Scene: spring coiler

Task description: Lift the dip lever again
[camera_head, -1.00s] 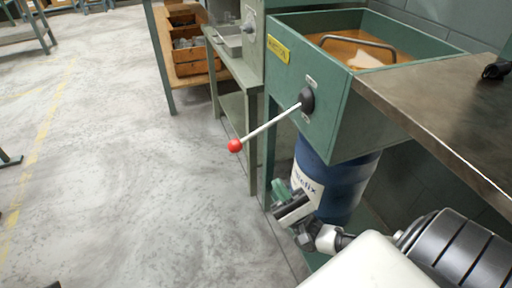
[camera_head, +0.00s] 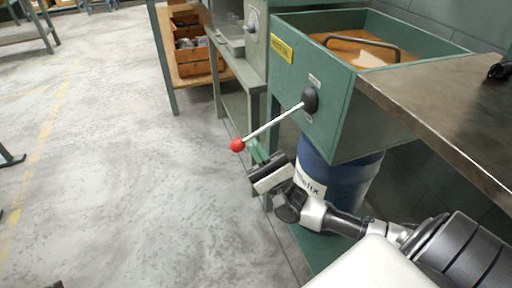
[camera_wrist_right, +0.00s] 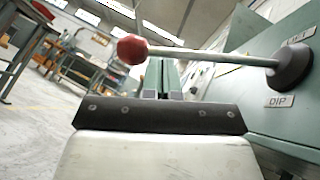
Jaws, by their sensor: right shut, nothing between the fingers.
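The dip lever (camera_head: 270,128) is a pale rod with a red ball knob (camera_head: 237,145). It runs from a black hub (camera_head: 310,100) on the green tank (camera_head: 345,125), slanting down to the left. In the right wrist view the lever (camera_wrist_right: 200,54) and red knob (camera_wrist_right: 132,49) lie just beyond my fingers, with a "DIP" label (camera_wrist_right: 280,101) below the hub. My right gripper (camera_head: 255,148) is shut and empty, just below the lever near the knob; whether it touches cannot be told. In the wrist view its fingers (camera_wrist_right: 161,70) point up toward the rod. My left gripper is out of view.
The tank holds orange-brown liquid (camera_head: 350,50) with a metal handle. A blue drum (camera_head: 340,180) stands below it. A dark metal bench top (camera_head: 450,110) is at right. A green side table and wooden crates (camera_head: 190,60) stand behind.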

